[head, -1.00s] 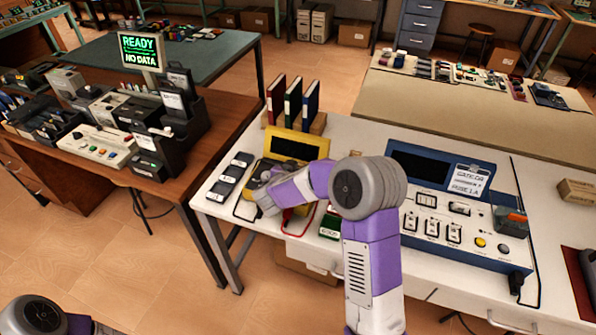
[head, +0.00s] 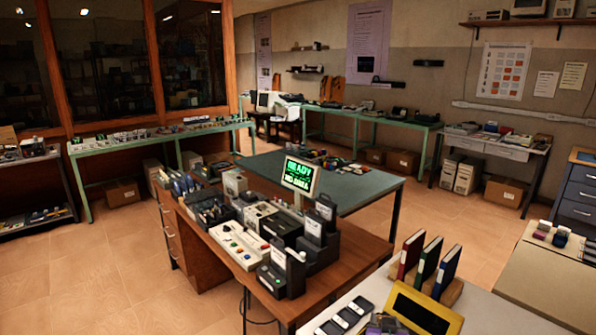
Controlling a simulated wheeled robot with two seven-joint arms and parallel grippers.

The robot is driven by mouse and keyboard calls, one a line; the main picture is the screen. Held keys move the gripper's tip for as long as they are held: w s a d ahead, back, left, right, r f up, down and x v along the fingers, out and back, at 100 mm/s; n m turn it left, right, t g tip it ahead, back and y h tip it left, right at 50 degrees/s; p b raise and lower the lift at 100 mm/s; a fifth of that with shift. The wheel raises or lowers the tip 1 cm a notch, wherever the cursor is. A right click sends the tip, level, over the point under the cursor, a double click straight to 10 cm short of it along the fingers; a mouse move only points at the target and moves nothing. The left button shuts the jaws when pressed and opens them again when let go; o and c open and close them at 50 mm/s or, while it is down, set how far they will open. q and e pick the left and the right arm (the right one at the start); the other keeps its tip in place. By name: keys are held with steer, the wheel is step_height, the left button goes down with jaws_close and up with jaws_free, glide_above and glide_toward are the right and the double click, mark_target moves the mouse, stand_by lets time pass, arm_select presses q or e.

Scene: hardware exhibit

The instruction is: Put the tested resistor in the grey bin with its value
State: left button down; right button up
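No resistor can be made out in the head view. Dark grey bins with pale labels, one of them at the front (head: 282,272), stand on the brown desk (head: 345,262); their labels are too small to read. The yellow meter (head: 420,312) with a dark screen is at the bottom right on the white bench (head: 480,310), cut off by the frame edge. A small purple and grey piece, seemingly part of my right gripper (head: 384,324), shows beside the meter at the bottom edge; its fingers cannot be made out. My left gripper is out of view.
Red, green and blue binders (head: 427,264) stand on the white bench. Open floor (head: 100,275) lies at the left.

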steer(key=s+a+f+n+y, duration=0.1)
steer(key=s+a+n+y, duration=0.2)
steer(key=a, duration=0.2)
steer(key=w+d+m+g+h, duration=0.3)
steer(key=d+m+h, duration=0.7)
steer(key=d, duration=0.6)
steer(key=shift+w+r+g, duration=0.2)
steer(key=shift+r+g, duration=0.2)
steer(key=shift+g, duration=0.2)
step_height(320, 180, down, 8)
steer(key=b, duration=0.3)
steer(key=shift+f, duration=0.85)
steer(key=shift+f, duration=0.1)
